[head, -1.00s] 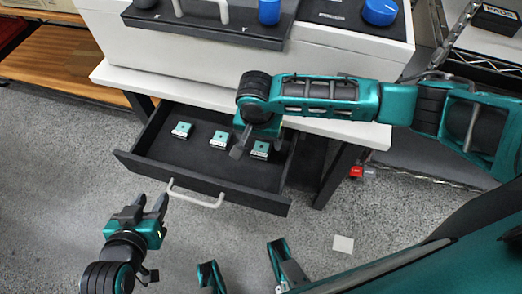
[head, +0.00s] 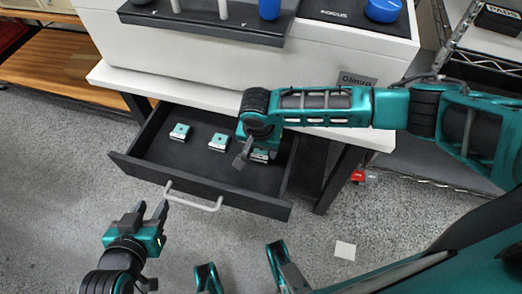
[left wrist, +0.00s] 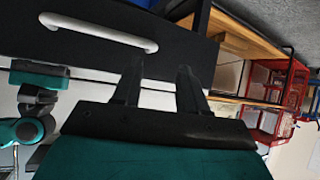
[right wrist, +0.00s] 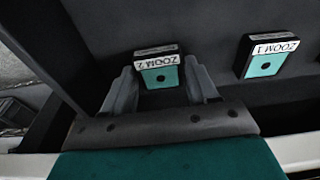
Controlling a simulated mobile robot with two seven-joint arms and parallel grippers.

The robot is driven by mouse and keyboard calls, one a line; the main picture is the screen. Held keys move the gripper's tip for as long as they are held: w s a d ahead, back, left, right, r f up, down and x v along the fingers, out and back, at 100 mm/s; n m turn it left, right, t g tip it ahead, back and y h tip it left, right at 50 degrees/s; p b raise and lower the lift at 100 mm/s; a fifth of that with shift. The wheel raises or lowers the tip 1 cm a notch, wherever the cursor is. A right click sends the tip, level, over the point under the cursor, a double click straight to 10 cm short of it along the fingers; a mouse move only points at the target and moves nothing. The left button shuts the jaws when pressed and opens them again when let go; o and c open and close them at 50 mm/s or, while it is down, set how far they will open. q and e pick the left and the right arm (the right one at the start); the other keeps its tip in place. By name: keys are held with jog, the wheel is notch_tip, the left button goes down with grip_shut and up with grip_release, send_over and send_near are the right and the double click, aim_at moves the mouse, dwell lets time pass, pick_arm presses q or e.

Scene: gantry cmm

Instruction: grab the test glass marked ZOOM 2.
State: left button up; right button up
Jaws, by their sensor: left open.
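The ZOOM 2 test glass (right wrist: 158,68) is a small teal plate with a dark central dot and a white label, on the dark drawer floor. My right gripper (right wrist: 161,88) is open, with the glass ahead of and between its fingertips; contact cannot be told. In the head view this glass (head: 261,155) is the rightmost of three, partly hidden by my right gripper (head: 243,160). The ZOOM 1 glass (right wrist: 266,57) lies beside it and is the middle one in the head view (head: 219,141). My left gripper (head: 151,210) is open and empty in front of the drawer.
The drawer (head: 165,161) is pulled out under a white bench, with a pale handle (head: 195,200) on its front. A third glass (head: 180,131) lies at the drawer's left; its label is unreadable. A drawer wall stands close beside ZOOM 2. A white square (head: 345,250) lies on the floor.

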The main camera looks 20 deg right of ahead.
jog(key=c, duration=0.7)
jog(key=shift+r, duration=0.1)
